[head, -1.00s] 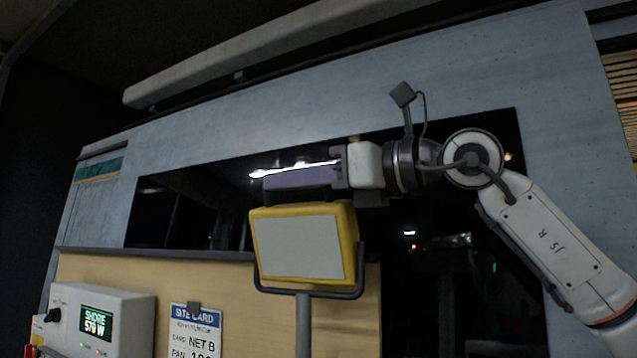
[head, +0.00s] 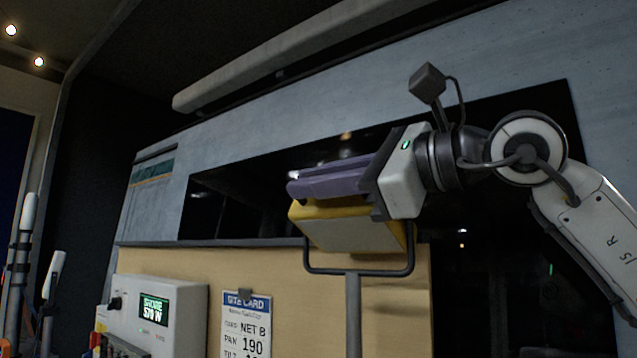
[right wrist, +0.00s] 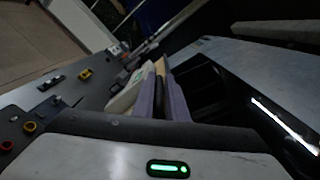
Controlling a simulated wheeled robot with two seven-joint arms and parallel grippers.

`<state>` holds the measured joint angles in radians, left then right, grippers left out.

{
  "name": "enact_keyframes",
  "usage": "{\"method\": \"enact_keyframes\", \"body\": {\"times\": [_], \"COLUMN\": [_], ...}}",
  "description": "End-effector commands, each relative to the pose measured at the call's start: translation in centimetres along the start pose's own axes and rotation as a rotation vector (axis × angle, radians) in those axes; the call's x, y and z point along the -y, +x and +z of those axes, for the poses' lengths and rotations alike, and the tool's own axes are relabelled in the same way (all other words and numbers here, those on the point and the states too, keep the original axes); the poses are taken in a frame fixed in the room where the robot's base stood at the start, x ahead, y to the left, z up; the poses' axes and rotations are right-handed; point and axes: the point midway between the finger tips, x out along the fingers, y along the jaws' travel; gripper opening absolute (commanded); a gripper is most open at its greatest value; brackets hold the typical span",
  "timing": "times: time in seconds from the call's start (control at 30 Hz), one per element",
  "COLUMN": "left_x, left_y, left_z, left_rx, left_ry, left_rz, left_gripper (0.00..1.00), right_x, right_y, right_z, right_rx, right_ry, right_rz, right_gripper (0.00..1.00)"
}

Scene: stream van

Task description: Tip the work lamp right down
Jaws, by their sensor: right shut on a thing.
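The yellow work lamp (head: 347,233) sits in a dark U-shaped yoke on a grey post, in the middle of the head view. My left gripper is not in view.
A white box with a green display (head: 154,309) and a site card (head: 246,325) reading NET B and PAN 190 are at the lower left. A dark window opening (head: 235,207) lies behind the lamp in the grey wall.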

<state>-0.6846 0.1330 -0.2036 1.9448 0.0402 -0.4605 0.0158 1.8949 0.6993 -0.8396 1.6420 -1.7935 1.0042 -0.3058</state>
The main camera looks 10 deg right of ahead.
Motion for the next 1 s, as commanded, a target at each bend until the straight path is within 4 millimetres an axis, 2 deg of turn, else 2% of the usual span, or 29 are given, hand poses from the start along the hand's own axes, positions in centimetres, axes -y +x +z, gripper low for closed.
{"method": "enact_keyframes", "body": {"times": [0.53,0.57,0.63,1.0], "left_x": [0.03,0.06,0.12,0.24], "left_y": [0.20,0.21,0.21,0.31], "left_z": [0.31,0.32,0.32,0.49], "left_rx": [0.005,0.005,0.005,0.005], "left_ry": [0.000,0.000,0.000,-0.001], "left_rz": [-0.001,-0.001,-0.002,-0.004], "left_gripper": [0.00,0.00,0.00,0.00], "right_x": [-0.86,-0.88,-0.87,-0.46], "right_y": [0.30,0.31,0.31,-0.46], "right_z": [-0.50,-0.51,-0.53,-0.28], "right_rx": [-0.006,-0.007,-0.008,-0.002], "right_ry": [0.008,0.007,0.006,0.004], "right_rz": [0.014,0.014,0.014,0.004], "right_gripper": [0.00,0.16,0.28,0.28]}}
